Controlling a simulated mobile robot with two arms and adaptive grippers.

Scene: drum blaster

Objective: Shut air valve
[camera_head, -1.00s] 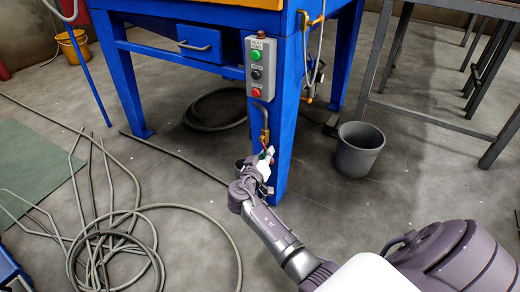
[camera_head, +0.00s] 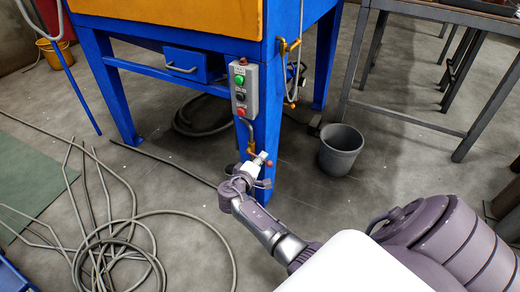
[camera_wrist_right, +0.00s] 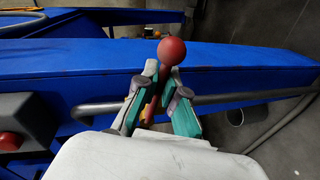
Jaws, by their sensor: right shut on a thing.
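The air valve's lever, with a red ball knob (camera_wrist_right: 172,50), shows in the wrist view in front of the blue leg. In the head view the right gripper (camera_head: 254,164) is at the front of the leg and hides most of the valve body. My left gripper is not in view.
A control box (camera_head: 243,88) with green, black and red buttons is above the valve on the blue leg (camera_head: 268,122). A grey bucket (camera_head: 341,150) stands to the right. Coiled hose (camera_head: 150,232) lies on the floor at left. A metal table (camera_head: 430,20) is at back right.

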